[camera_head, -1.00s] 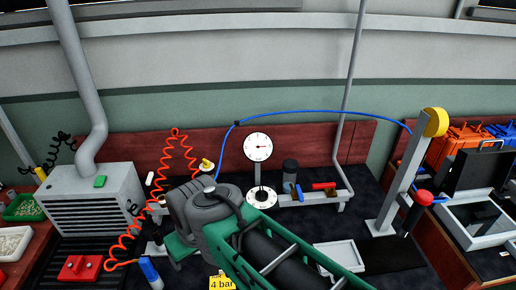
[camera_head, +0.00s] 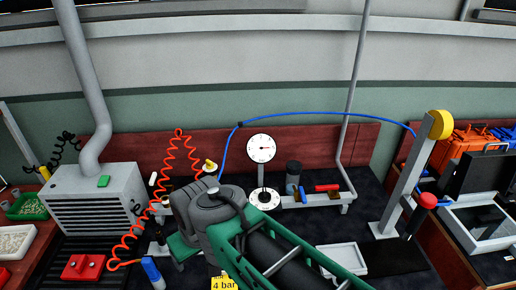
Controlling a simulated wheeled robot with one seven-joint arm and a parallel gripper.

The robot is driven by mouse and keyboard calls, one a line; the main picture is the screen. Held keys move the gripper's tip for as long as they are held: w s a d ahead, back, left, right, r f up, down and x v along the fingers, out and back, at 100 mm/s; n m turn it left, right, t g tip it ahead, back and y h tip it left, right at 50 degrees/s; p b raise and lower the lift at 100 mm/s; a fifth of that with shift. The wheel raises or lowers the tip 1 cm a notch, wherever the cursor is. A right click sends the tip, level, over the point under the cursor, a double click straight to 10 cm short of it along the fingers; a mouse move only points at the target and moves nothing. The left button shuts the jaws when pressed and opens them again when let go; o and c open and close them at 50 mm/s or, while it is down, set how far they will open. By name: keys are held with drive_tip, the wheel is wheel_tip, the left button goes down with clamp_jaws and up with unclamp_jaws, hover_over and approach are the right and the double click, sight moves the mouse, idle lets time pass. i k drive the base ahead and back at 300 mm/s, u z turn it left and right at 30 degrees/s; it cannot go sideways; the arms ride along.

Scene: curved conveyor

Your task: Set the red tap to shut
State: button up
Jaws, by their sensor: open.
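A small tap with a red handle (camera_head: 327,188) sits on the grey rail at the back of the bench, right of the dial gauge. Its handle lies level, roughly along the rail, pointing left-right. A blue handle (camera_head: 301,194) stands just left of it, upright or nearly so. My green and grey arm reaches in from the lower right, its bulky grey joint left of the gauge and well left of the red tap. My gripper's fingertips do not show; they are out of sight beyond or below the arm.
A round dial gauge (camera_head: 261,148) stands behind my arm. A coiled orange hose (camera_head: 135,218) hangs at left beside a grey vented box (camera_head: 95,205). A post with a red knob (camera_head: 428,201) stands right. A white tray (camera_head: 342,259) lies in front of the rail.

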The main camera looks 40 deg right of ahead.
sight(334, 188)
drive_tip(key=z, duration=0.4)
drive_tip(key=k, duration=0.35)
drive_tip(key=z, duration=1.3)
drive_tip(key=i, duration=0.45)
drive_tip(key=u, duration=0.05)
